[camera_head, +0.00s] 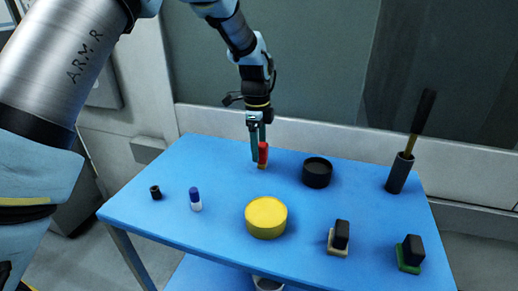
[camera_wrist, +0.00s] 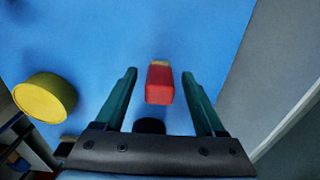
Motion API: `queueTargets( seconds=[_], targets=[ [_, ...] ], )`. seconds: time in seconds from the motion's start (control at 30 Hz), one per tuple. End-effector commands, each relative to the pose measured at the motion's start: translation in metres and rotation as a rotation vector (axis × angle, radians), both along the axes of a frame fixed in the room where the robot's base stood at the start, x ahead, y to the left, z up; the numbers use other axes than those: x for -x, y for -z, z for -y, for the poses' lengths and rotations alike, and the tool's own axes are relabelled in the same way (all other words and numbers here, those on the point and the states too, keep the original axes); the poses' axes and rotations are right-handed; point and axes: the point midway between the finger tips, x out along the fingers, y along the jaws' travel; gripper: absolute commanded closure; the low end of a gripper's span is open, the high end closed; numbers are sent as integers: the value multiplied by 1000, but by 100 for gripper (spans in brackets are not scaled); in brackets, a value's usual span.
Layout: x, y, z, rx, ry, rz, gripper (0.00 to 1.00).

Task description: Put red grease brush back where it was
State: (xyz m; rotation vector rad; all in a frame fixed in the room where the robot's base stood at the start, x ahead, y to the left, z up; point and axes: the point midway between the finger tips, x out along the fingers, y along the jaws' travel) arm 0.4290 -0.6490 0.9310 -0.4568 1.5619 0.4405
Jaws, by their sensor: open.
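The red grease brush (camera_head: 263,152) is at the far side of the blue table, with a red body and a tan end pointing down at the tabletop. It also shows in the wrist view (camera_wrist: 160,84). My gripper (camera_head: 257,156) is open, pointing down at the brush. In the wrist view the two green fingers (camera_wrist: 159,77) are on either side of the brush, with a visible gap on both sides. I cannot tell whether the tan end touches the table.
On the blue table (camera_head: 225,165) stand a black round dish (camera_head: 317,173), a yellow tin (camera_head: 266,218), a dark holder (camera_head: 398,175) with a long-handled tool (camera_head: 422,112), a blue-and-white bottle (camera_head: 195,200), a black cap (camera_head: 156,193) and two black-topped blocks (camera_head: 340,238) (camera_head: 410,253).

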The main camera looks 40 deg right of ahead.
Motion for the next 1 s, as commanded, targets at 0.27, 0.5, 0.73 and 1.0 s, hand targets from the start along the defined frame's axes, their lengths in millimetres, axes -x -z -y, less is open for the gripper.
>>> queueTargets(
  seconds=[0.27, 0.5, 0.73, 1.0],
  targets=[
    [-3, -52, 0, 6, 0, 4, 29],
    [-4, -96, -1, 3, 0, 3, 29],
    [-4, -113, -2, 0, -1, 2, 29],
    [-9, -114, -8, -1, -24, 3, 29]
  ],
)
